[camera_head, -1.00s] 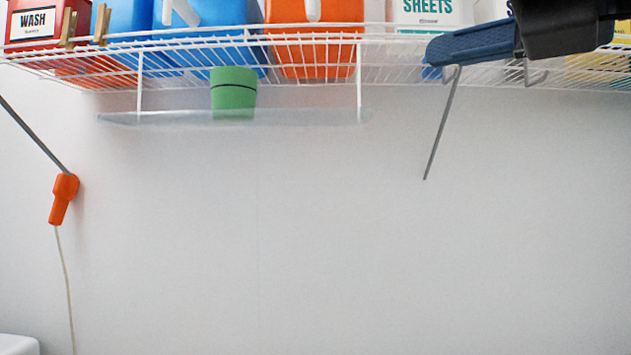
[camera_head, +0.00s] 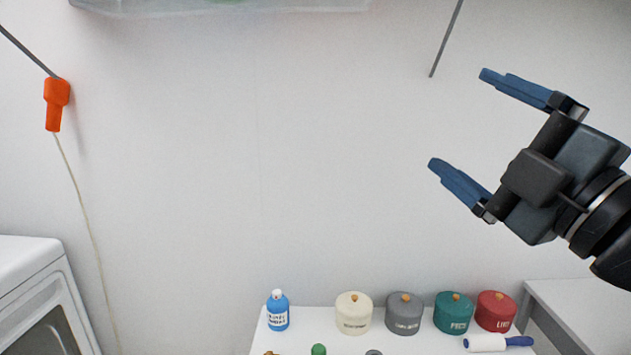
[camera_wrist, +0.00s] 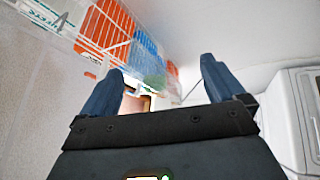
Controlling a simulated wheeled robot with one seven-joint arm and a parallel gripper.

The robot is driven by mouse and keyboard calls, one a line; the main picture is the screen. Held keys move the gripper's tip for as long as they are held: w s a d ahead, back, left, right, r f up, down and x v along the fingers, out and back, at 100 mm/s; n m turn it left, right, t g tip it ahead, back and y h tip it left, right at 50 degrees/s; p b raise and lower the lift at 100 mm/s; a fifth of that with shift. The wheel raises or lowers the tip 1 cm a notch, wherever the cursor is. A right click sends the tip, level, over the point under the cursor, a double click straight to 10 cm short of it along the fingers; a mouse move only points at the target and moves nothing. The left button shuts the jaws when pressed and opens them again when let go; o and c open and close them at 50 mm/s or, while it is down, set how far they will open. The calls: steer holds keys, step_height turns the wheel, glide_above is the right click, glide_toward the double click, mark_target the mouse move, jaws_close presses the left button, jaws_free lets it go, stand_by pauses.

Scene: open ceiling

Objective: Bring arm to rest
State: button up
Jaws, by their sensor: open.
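My gripper (camera_head: 457,120) is at the right of the head view, in the air in front of the bare wall. Its two blue fingers are spread wide, point up and to the left, and hold nothing. The wrist view shows the same two fingers (camera_wrist: 160,88) apart, with the wire shelf beyond them.
Below my gripper, a white table (camera_head: 265,340) holds a blue bottle (camera_head: 278,312), lidded canisters (camera_head: 404,313) and a lint roller (camera_head: 497,342). A white appliance (camera_head: 30,275) stands left. An orange plug (camera_head: 56,92) hangs on its cord. A grey rod (camera_head: 446,38) hangs above. The middle is clear.

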steer(key=s+d+f+m+h, duration=0.1)
steer(key=s+f+m+h, duration=0.3)
steer(key=f, duration=0.5)
steer(key=s+d+f+m+g+h, duration=0.1)
steer(key=s+f+m, duration=0.3)
steer(key=f+m, duration=0.3)
steer(key=s+d+f+m+h, duration=0.1)
steer(key=s+f+m+h, duration=0.25)
steer(key=f, duration=0.65)
steer(key=s+d+f+m+g, duration=0.1)
steer(key=s+f+m+g, duration=0.1)
steer(key=s, duration=1)
steer(key=s+d+f+m+g, duration=0.1)
steer(key=s+f+m, duration=0.3)
steer(key=s, duration=0.8)
step_height(320, 180, down, 3)
steer(key=shift+s+d+r+g+h, duration=0.15)
steer(key=shift+s+d+g+h, duration=0.05)
steer(key=shift+s+g+h, duration=0.2)
